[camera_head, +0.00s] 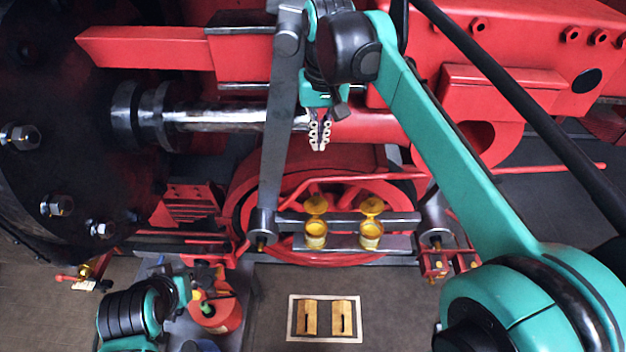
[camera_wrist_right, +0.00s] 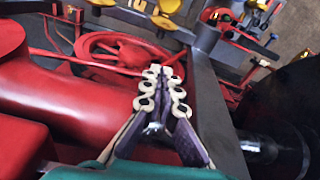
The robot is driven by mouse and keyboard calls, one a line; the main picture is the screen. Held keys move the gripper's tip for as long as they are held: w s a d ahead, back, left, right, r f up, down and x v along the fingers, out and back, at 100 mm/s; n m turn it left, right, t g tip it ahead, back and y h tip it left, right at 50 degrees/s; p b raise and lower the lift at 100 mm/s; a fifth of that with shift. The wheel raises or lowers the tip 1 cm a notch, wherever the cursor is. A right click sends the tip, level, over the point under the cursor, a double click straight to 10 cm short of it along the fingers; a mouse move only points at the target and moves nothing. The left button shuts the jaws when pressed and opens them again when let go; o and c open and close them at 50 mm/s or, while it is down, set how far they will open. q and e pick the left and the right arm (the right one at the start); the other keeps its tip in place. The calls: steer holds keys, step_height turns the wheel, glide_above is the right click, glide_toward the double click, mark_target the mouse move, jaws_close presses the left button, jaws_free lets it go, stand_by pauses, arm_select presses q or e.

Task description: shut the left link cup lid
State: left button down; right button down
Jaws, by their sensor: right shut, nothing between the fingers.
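Two small yellow link cups stand side by side on a grey metal link below the centre of the head view. The left link cup (camera_head: 316,236) has its yellow lid (camera_head: 316,205) standing open behind it. The right link cup (camera_head: 371,236) also has its lid (camera_head: 372,205) open. My right gripper (camera_head: 319,148) is shut and empty, above and behind the cups and clear of them. In the right wrist view its closed fingertips (camera_wrist_right: 162,72) point toward yellow cup parts (camera_wrist_right: 165,22) cut off by the top edge. My left arm shows at lower left; its fingers are not clear.
A grey upright rod (camera_head: 278,140) stands left of my right gripper. Behind the cups is a red wheel (camera_head: 245,205). A red can-like object (camera_head: 220,316) stands at lower left. A framed plate with two yellow blocks (camera_head: 327,335) lies on the floor in front.

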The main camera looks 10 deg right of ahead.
steer(key=p, duration=0.1)
glide_toward(316, 204)
steer(key=w+f, duration=0.5)
steer(key=f, duration=0.3)
steer(key=shift+d, duration=0.3)
steer(key=shift+w, duration=0.15)
